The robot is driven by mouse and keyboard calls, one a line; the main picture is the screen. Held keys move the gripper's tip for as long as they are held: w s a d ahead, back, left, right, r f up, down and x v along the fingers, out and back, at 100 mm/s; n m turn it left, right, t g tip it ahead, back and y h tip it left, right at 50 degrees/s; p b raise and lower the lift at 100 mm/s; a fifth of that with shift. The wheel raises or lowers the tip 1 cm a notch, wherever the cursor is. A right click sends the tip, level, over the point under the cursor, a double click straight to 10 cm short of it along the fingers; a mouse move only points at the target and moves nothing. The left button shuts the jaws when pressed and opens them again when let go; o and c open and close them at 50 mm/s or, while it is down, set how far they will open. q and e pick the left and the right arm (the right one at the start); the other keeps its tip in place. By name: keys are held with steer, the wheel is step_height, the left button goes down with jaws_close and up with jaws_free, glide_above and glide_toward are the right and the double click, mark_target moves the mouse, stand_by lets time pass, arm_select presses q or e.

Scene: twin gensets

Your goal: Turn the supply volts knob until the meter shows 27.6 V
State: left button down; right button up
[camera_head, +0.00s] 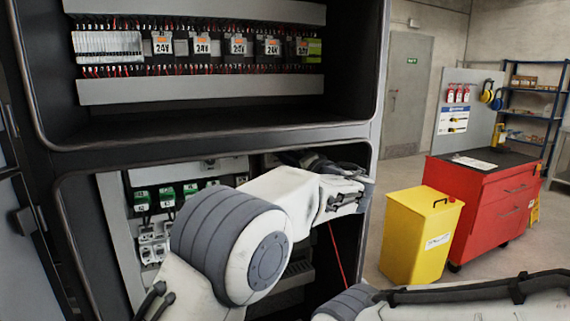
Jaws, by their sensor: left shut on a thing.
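My left gripper (350,190) is at the right side of the lower cabinet bay, at the end of my white and grey arm. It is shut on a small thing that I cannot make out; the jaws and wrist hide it. I cannot pick out the supply volts knob or the meter, so no reading shows. A link of an arm of mine crosses the bottom right; my right gripper is not in view.
The upper bay holds a row of 24V modules (201,44). Green-topped breakers (166,196) sit in the lower bay (113,230), partly behind my arm. A yellow bin (418,245) and red tool cabinet (489,205) stand at right. Floor shows beyond them.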

arm_select(q)
steer(key=m+b, duration=0.2)
steer(key=m, duration=0.2)
steer(key=shift+f+t+b, duration=0.3)
steer(key=shift+t+b, duration=0.1)
steer(key=shift+s+a+r+m+t+h+b, duration=0.1)
steer(key=shift+m+t+h+b, duration=0.5)
steer(key=shift+m, duration=1.95)
steer(key=shift+a+f+m+t+h+b, duration=0.1)
steer(key=shift+m+t+h+b, duration=0.5)
steer(key=shift+m, duration=2)
steer(key=shift+s+a+r+m+t+h+b, duration=0.1)
steer(key=shift+m+h+b, duration=0.6)
steer(key=shift+m, duration=1.85)
steer(key=c, duration=0.7)
jaws_free()
steer(key=shift+y, duration=0.3)
